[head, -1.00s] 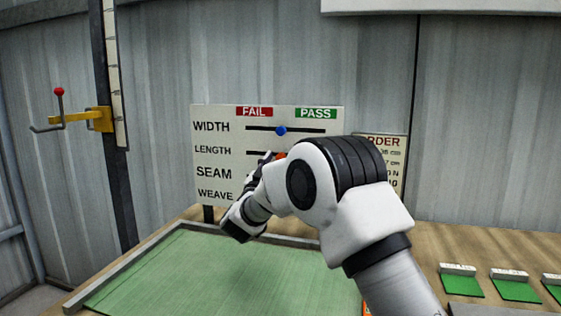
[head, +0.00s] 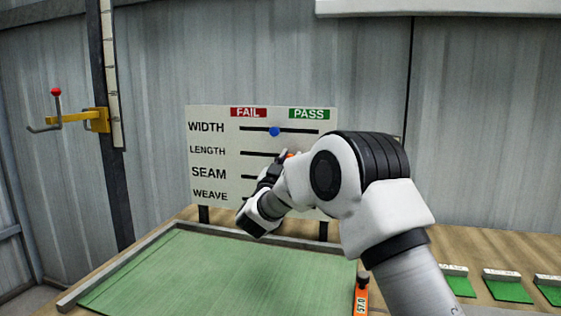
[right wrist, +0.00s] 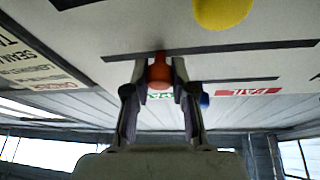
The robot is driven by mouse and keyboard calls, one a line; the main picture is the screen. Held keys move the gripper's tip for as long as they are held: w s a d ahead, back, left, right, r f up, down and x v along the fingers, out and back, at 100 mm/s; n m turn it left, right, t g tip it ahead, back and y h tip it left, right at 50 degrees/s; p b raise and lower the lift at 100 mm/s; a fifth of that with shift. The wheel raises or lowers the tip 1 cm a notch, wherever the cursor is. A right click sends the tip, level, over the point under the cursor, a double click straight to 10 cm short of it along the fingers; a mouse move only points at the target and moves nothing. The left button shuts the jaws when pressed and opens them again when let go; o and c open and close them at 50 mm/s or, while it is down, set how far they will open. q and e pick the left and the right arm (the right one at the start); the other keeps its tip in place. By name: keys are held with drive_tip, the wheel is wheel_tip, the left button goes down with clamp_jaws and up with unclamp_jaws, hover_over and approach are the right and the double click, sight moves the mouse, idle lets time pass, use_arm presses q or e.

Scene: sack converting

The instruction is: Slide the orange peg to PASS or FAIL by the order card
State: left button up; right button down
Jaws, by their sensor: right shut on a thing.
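The orange peg (head: 290,154) is in the LENGTH row of the white inspection board (head: 212,160), right of the slot's middle, towards the green PASS label (head: 309,114). The red FAIL label (head: 248,113) is to the left. My right gripper (right wrist: 160,82) is shut on the orange peg (right wrist: 159,72), one finger on each side. In the head view my right arm hides much of the peg and the board's lower right. The order card is almost wholly hidden there; part of it shows in the right wrist view (right wrist: 38,62), its text mostly unreadable. My left gripper is out of view.
A blue peg (head: 275,132) sits near the middle of the WIDTH slot. A yellow peg (right wrist: 222,12) shows in the wrist view. A green mat (head: 200,272) lies before the board. Green samples (head: 508,290) lie at the right.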

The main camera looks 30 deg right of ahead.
drive_tip(key=s+d, duration=0.3)
drive_tip(key=shift+s, duration=0.2)
drive_tip(key=c, duration=1.2)
unclamp_jaws()
drive_tip(key=shift+o, duration=1.3)
drive_tip(key=shift+s, duration=0.1)
drive_tip(key=shift+s+d, duration=0.1)
drive_tip(key=shift+d, duration=0.05)
